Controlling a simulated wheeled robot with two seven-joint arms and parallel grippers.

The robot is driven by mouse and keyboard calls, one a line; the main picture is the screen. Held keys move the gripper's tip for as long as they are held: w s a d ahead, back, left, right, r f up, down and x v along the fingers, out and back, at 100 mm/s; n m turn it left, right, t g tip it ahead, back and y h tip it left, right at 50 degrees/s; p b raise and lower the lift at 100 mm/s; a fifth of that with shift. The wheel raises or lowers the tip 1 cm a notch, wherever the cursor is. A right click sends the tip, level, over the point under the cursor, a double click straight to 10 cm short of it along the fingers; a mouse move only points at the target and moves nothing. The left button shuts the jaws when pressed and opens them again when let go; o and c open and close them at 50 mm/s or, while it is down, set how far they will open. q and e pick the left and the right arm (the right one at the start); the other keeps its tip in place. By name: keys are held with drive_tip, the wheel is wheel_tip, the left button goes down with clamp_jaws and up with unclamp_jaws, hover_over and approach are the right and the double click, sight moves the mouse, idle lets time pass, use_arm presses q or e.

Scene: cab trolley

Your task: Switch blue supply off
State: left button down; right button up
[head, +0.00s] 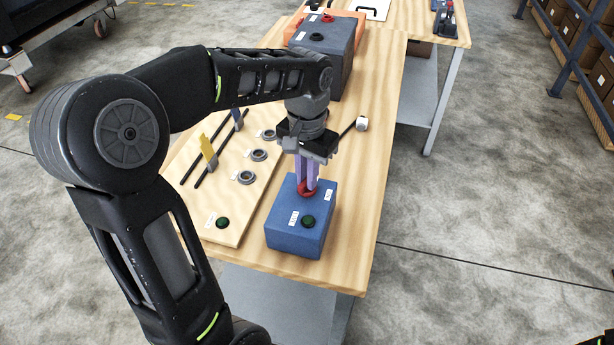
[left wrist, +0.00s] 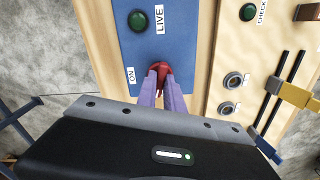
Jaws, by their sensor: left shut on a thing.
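The blue supply box (head: 285,238) sits near the front edge of the wooden table. On its top are a red switch knob (head: 306,191), a dark green round lamp (head: 308,221) and white labels. The left wrist view shows the box top (left wrist: 185,35), the red knob (left wrist: 158,67), the green lamp (left wrist: 138,20), and the labels "LIVE" and "ON". My left gripper (head: 307,184) points down with its purple fingers shut on the red knob, partly hiding it. The fingers also show in the left wrist view (left wrist: 161,80). My right gripper is out of view.
A pale board (head: 230,228) left of the box carries a green lamp, grey rings, dark rods and a yellow piece. A larger grey-blue box (head: 326,60) stands behind, near an orange one. A small white-headed item (head: 361,124) lies on the table. The table's right side is mostly clear.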

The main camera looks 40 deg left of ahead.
use_arm(q)
drive_tip(key=shift+n, duration=1.7)
drive_tip(key=c, duration=1.5)
unclamp_jaws()
drive_tip(key=shift+o, duration=0.2)
wheel_tip(320, 180, up, 8)
drive_tip(key=shift+f+b, duration=0.1)
drive_tip(key=shift+b, duration=0.25)
